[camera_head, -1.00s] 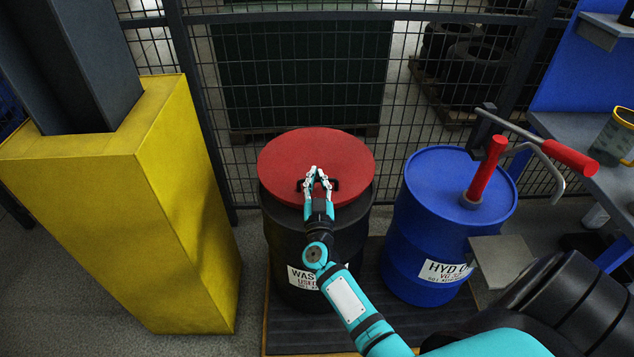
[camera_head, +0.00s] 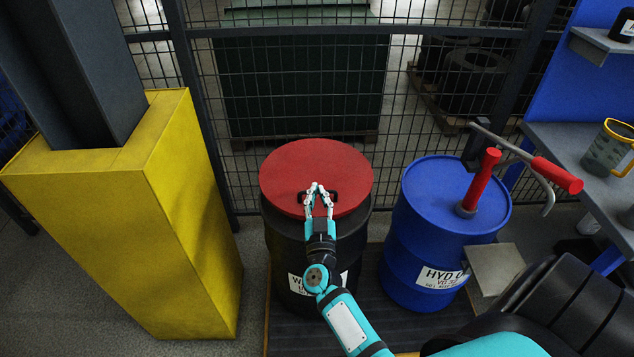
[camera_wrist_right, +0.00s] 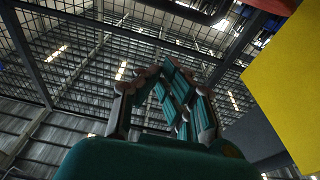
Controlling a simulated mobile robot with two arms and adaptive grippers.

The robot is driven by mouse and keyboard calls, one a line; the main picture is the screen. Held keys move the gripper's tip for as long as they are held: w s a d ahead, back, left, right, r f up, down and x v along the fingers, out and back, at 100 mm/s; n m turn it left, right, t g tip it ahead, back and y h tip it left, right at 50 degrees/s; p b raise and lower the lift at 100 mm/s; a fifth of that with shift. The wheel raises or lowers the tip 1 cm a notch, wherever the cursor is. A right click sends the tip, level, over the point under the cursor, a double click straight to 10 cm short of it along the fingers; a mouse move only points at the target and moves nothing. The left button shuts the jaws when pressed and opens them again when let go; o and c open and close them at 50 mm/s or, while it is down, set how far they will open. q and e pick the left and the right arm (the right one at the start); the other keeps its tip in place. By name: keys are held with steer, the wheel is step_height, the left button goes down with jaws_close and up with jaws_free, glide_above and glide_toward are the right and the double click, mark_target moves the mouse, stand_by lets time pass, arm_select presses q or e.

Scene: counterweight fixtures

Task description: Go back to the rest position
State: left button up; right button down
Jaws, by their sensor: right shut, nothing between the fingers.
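My right gripper (camera_head: 317,187) is shut and empty. In the head view it shows in front of the red lid (camera_head: 315,160) of the black waste drum (camera_head: 283,240). A dark handle on the lid is partly hidden behind the fingers. I cannot tell the gap between fingers and lid. In the right wrist view the fingers (camera_wrist_right: 152,72) come together at the tips with nothing between them, against the roof and mesh. My left gripper is not in view.
A blue oil drum (camera_head: 438,215) with a red-handled pump (camera_head: 482,180) stands to the right. A yellow column guard (camera_head: 195,230) stands left. A mesh fence (camera_head: 415,110) runs behind. A bench (camera_head: 570,145) at the right holds a mug-like container (camera_head: 607,150).

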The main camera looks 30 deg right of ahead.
steer(key=v, duration=0.4)
steer(key=shift+s+a, duration=0.25)
steer(key=shift+s, duration=0.1)
steer(key=s+a+f+n+g+y, duration=0.15)
steer(key=a+f+y, duration=0.25)
steer(key=f, duration=0.4)
steer(key=a+f+n+y, duration=0.3)
steer(key=a+f, duration=0.1)
steer(key=f, duration=0.4)
steer(key=s+a+f+n+g+y, duration=0.1)
steer(key=s+a+f+g+y, duration=0.1)
steer(key=s+f, duration=0.45)
steer(key=s+a+f+n+g+y, duration=0.2)
steer(key=s+f+g, duration=0.1)
steer(key=f, duration=0.6)
steer(key=s+d+f+g, duration=0.1)
steer(key=s+f+g, duration=0.2)
steer(key=s+f, duration=0.3)
steer(key=s+d+f+g, duration=0.1)
steer(key=s+f+g, duration=0.2)
steer(key=s, duration=1.1)
steer(key=s+d+f+n+g, duration=0.1)
steer(key=s+d+f+g, duration=0.1)
steer(key=s+f, duration=0.6)
steer(key=s+g, duration=0.1)
steer(key=s, duration=0.2)
steer(key=shift+f+g+h, duration=0.3)
steer(key=shift+f+g, duration=0.05)
steer(key=shift+s+d, duration=0.1)
